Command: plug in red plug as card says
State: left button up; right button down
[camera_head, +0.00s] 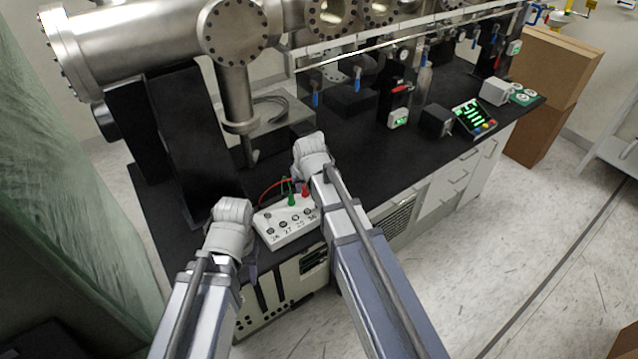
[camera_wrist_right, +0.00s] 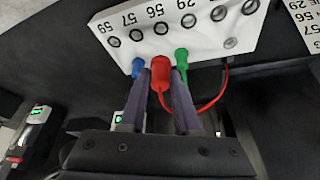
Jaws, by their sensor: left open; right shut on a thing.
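The red plug (camera_wrist_right: 160,70) is between the two purple fingers of my right gripper (camera_wrist_right: 160,80), which is shut on it. Its front end is at the lower edge of the white socket panel (camera_wrist_right: 205,38); I cannot tell whether it is in a socket. A red cable (camera_wrist_right: 210,104) loops from it to the panel. In the head view the red plug (camera_head: 305,190) shows below my right wrist, beside the green plug (camera_head: 291,199), on the panel (camera_head: 270,240). My left gripper (camera_head: 250,270) is left of the panel; its fingers are mostly hidden.
A white card with numbers (camera_wrist_right: 308,18) lies at the upper right of the wrist view. Steel vacuum pipes (camera_head: 150,45) stand behind.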

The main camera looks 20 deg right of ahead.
jog(key=shift+m, duration=0.3)
jog(key=d, duration=0.2)
jog(key=w+d, duration=0.1)
jog(key=d, duration=0.1)
jog(key=shift+d+f, duration=0.1)
jog(key=shift+d, duration=0.1)
jog(key=shift+f, duration=0.1)
notch_tip(320, 180, down, 5)
jog(key=b, duration=0.5)
jog(key=shift+f+b, duration=1.05)
jog(key=shift+b, duration=0.1)
dwell(1.0)
jog(key=c, duration=0.6)
grip_release()
jog(key=shift+o, duration=0.2)
jog(key=shift+r, duration=0.1)
